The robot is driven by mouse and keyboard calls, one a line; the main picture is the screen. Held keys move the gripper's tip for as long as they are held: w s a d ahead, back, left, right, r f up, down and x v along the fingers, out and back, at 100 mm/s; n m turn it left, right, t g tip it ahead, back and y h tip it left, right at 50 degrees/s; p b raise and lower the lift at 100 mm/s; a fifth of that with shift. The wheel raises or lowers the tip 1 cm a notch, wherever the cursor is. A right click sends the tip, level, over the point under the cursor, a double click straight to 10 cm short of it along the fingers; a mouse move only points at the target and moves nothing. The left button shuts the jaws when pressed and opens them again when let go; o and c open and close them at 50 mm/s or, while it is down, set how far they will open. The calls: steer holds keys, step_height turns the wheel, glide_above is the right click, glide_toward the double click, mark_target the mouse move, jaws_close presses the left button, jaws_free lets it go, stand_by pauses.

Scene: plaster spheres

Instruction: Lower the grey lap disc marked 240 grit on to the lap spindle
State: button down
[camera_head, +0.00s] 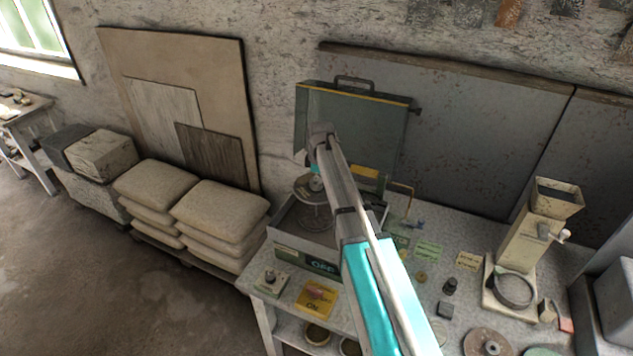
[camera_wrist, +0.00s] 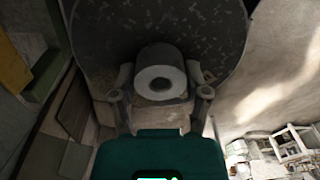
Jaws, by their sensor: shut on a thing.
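My gripper (camera_head: 317,182) is above the open lap machine box (camera_head: 292,252) on the bench. In the wrist view its two fingers (camera_wrist: 161,88) are shut on the pale, holed hub of a dark speckled lap disc (camera_wrist: 105,35). The disc also shows edge-on in the head view (camera_head: 303,187), partly hidden by my arm. Below it, apart from it, a round grey part (camera_head: 316,219) shows inside the box; the spindle's tip cannot be made out. No grit marking is readable on the held disc.
A raised dark lid (camera_head: 350,120) stands behind the box, close to my gripper. A yellow ON card (camera_head: 317,298), a hopper machine (camera_head: 525,240) and another disc (camera_head: 487,342) are on the bench. Stacked sacks (camera_head: 215,215) stand left.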

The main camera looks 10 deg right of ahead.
steer(key=shift+f, duration=0.1)
steer(key=b, duration=0.5)
glide_above(316, 216)
steer(key=shift+w+d+f, duration=0.1)
steer(key=shift+f, duration=1.05)
steer(key=shift+w+d+f, duration=0.1)
steer(key=shift+f, duration=1.05)
steer(key=shift+f+b, duration=4.1)
steer(key=shift+f, duration=0.1)
stand_by(0.8)
